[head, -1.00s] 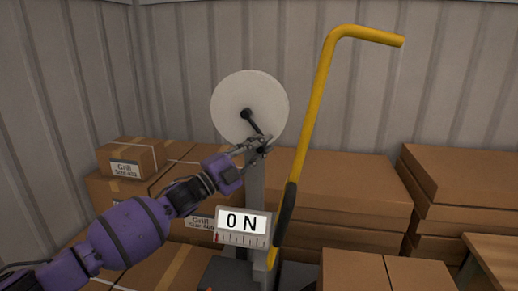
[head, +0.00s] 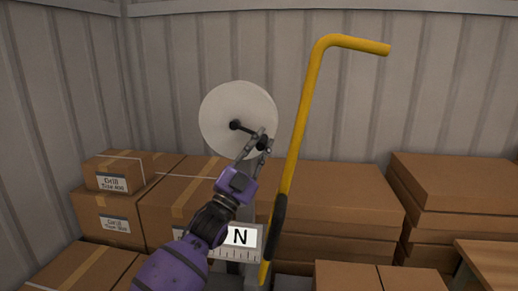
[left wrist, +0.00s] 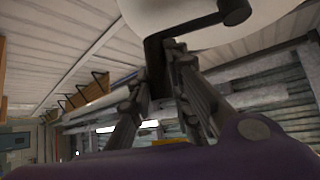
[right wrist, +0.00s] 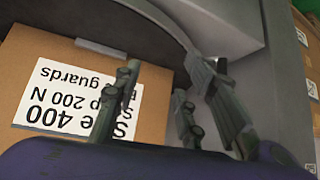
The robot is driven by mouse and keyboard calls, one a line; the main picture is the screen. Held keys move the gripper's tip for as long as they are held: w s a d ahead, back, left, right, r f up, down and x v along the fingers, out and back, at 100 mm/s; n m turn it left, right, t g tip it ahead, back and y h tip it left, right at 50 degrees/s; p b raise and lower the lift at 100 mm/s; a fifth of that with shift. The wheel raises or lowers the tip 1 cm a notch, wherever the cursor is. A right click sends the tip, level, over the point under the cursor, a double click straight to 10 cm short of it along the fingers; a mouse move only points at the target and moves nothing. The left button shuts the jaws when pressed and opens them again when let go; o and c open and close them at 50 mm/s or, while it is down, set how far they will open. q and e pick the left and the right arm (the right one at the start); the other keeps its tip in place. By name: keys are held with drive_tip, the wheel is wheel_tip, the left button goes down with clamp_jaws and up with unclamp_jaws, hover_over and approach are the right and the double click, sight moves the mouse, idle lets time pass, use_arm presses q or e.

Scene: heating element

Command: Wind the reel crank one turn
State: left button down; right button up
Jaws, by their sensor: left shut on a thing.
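The reel is a white disc (head: 232,105) on a grey post. Its black crank (head: 248,129) runs from the hub rightward and slightly down to the handle. My left gripper (head: 259,141) is shut on the crank handle, in front of the disc's lower right. In the left wrist view the crank (left wrist: 185,30) crosses the white disc and bends down to the handle (left wrist: 158,78) between the fingers. My right gripper (right wrist: 160,85) is open and empty in the right wrist view, in front of a cardboard box with an upside-down label. It is out of the head view.
A yellow bent bar (head: 305,110) with a black grip stands just right of the reel. Cardboard boxes (head: 340,192) stand behind and on both sides. A wooden table (head: 490,262) is at lower right.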

use_arm(q)
drive_tip(key=shift+r, duration=0.15)
drive_tip(key=c, duration=1.6)
unclamp_jaws()
drive_tip(key=v, duration=1.2)
drive_tip(key=shift+s+d, duration=0.1)
drive_tip(key=shift+c, duration=0.4)
